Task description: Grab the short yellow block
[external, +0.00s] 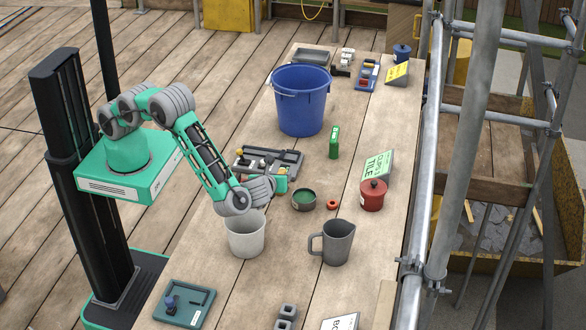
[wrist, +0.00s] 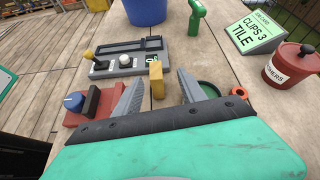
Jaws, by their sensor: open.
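The short yellow block (wrist: 156,80) stands upright on the wooden table in the wrist view. My gripper (wrist: 163,77) is open, with one grey finger to the left of the block and the other to its right. In the external view my gripper (external: 283,180) is low over the table in front of the grey control panel. The block is too small to make out surely there.
The grey panel (wrist: 125,55) with a yellow-knobbed lever is behind left. A green dish (wrist: 205,88), orange ring (wrist: 240,92) and red pot (wrist: 288,68) are right. A white bucket (external: 246,236) and grey jug (external: 338,244) stand nearer.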

